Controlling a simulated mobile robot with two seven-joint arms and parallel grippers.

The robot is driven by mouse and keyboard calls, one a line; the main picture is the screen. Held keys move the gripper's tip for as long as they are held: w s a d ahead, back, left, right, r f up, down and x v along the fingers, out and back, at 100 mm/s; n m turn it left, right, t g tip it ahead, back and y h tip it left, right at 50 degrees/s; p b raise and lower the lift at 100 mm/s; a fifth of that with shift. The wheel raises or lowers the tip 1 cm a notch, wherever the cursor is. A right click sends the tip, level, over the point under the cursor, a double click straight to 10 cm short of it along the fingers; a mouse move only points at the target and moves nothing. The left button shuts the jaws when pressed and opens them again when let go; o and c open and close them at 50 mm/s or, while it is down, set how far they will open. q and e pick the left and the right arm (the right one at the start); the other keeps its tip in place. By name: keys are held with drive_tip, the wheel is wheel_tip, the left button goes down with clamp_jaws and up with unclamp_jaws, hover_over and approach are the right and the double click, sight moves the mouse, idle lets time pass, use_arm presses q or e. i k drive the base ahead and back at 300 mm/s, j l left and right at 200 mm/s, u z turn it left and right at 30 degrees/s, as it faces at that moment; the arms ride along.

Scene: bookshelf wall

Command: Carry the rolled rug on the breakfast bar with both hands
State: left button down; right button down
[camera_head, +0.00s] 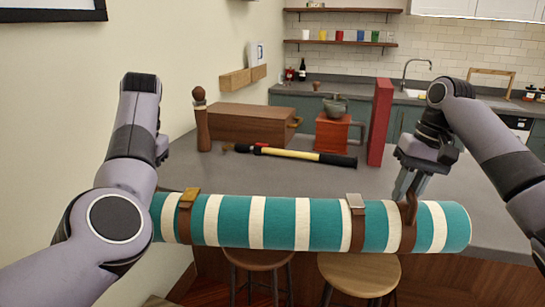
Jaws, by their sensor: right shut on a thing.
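The rolled rug (282,223), striped teal and cream with brown buckled straps, lies level across the front of the view. It appears in front of the breakfast bar's near edge and above the stools. My right gripper (408,190) points down at the rug's right part and is shut on its brown strap loop (408,210). My left arm covers the rug's left end, and the left gripper's fingers are hidden behind that arm. The grey breakfast bar (290,178) stretches behind the rug.
On the bar stand a pepper mill (202,120), a wooden box (245,123), a red grinder (333,132) and a tall red book-like block (380,122). A black-and-yellow stick-like tool (300,154) lies before them. Two stools (358,272) stand below the rug. The bar's front strip is clear.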

sight(271, 177)
drive_tip(key=i+j, duration=0.15)
drive_tip(key=i, duration=1.05)
